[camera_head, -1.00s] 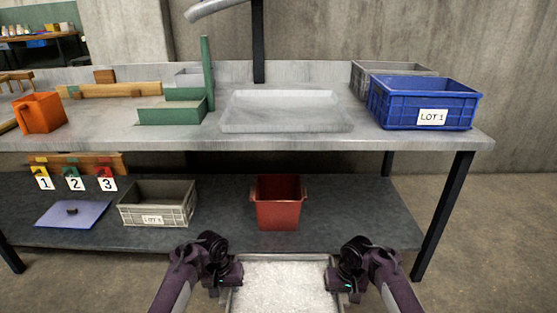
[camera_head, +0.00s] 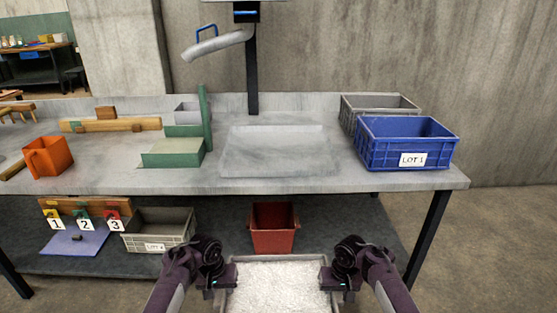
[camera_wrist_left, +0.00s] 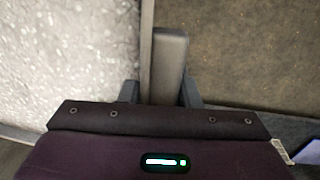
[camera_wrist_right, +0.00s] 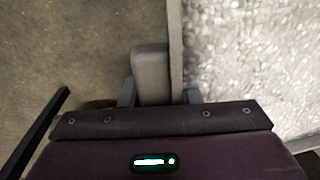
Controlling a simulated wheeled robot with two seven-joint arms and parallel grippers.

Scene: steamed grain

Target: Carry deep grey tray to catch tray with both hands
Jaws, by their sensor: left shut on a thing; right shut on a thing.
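The deep grey tray (camera_head: 278,258), filled with whitish grains, is held level in front of me at the bottom of the head view. My left gripper (camera_head: 231,284) is shut on its left wall and my right gripper (camera_head: 326,284) on its right wall. The left wrist view shows the tray wall (camera_wrist_left: 147,60) between the fingers; the right wrist view shows the opposite wall (camera_wrist_right: 175,50). The tray's near side is cut off. The catch tray (camera_head: 278,168), pale grey and shallow, lies on the bench top beyond, apart from the held tray.
A blue LOT 1 crate (camera_head: 385,150) and a grey crate (camera_head: 352,112) stand right of the catch tray. A green stand (camera_head: 160,160) and orange bin (camera_head: 48,157) are left. A red bin (camera_head: 273,238) sits on the lower shelf. The bench's front edge (camera_head: 330,187) lies between.

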